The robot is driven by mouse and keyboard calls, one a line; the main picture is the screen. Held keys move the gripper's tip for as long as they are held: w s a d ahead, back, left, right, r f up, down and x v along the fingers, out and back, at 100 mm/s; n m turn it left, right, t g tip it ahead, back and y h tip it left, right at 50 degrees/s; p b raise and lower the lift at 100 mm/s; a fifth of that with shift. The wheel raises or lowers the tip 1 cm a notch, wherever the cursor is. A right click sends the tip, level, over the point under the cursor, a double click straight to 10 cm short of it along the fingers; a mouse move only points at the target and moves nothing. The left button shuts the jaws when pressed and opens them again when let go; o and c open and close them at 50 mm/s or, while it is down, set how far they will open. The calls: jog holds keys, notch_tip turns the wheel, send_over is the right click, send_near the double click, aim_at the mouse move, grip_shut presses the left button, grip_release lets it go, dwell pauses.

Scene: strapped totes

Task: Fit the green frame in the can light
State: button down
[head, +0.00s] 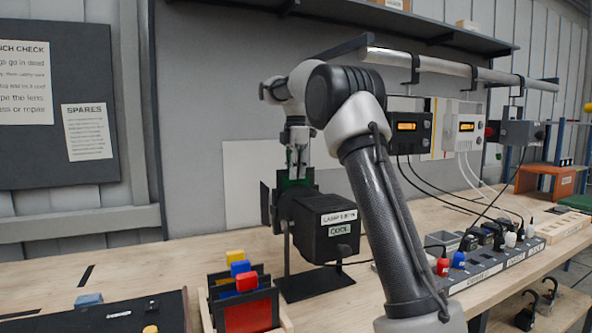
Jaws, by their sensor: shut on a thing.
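The can light (312,225) is a black box-shaped lamp on a stand, with labels on its side, one reading "COOL". Dark flaps (265,203) stand at its left end. My gripper (297,172) points down at the top of the lamp's left end and is shut on the green frame (291,184). Only a little green shows between the fingers and the lamp. The frame's lower part is hidden, so I cannot tell how deep it sits in the lamp's slot.
A rack (245,310) with red, blue and yellow tabbed frames stands in front of the lamp. A dark panel (110,315) lies at front left. A power strip (490,265) with coloured plugs and cables is at right. A pipe (450,68) with hanging boxes runs above.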

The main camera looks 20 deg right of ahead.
jog(key=shift+f, duration=0.85)
jog(key=c, duration=1.4)
grip_release()
jog(key=shift+o, duration=0.2)
notch_tip(320, 180, up, 10)
jog(key=shift+w+r, duration=0.1)
jog(key=shift+r, duration=0.85)
